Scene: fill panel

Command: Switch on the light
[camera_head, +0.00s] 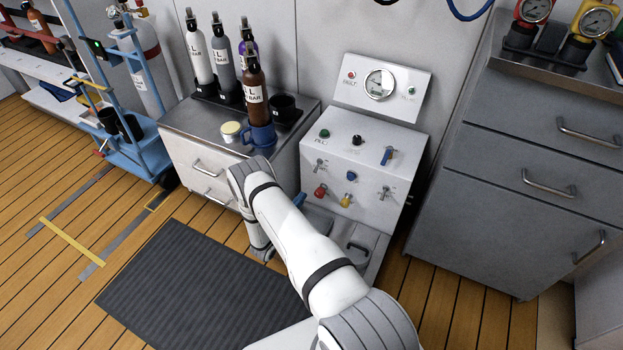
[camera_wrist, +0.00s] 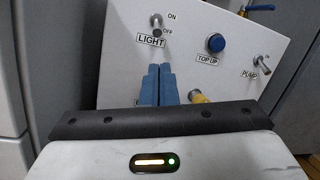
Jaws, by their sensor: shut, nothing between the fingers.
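The light switch (camera_wrist: 157,25) is a small metal toggle on the white panel (camera_wrist: 120,65), above the LIGHT label (camera_wrist: 151,40). ON is printed to its upper right and OFF lower down. The lever seems to point down, but its position is hard to tell. In the head view the switch (camera_head: 319,165) is at the left of the panel front (camera_head: 365,155). My gripper (camera_wrist: 159,68) has blue fingers shut together, empty, just below the LIGHT label in the wrist view. In the head view my gripper (camera_head: 299,200) is partly hidden by my arm, low and left of the panel.
Near the switch are a blue TOP UP button (camera_wrist: 215,42), the PUMP toggle (camera_wrist: 262,62) and a yellow knob (camera_wrist: 198,96). A red knob (camera_head: 320,190) sits below the switch. A blue mug (camera_head: 261,136) and bottles stand on the left cabinet (camera_head: 180,135). Grey drawers (camera_head: 530,150) stand right.

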